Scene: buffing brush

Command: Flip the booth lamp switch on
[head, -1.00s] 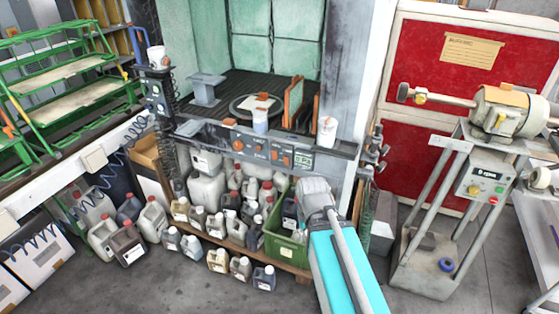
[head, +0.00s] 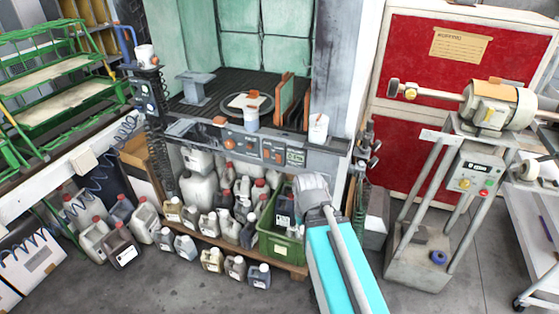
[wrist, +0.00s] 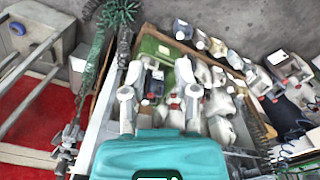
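A green crate (head: 281,246) and several jugs (head: 201,190) stand under the booth. A hose stand with valves (head: 364,150) is right of the booth, and a buffing machine (head: 490,106) on a stand is farther right.

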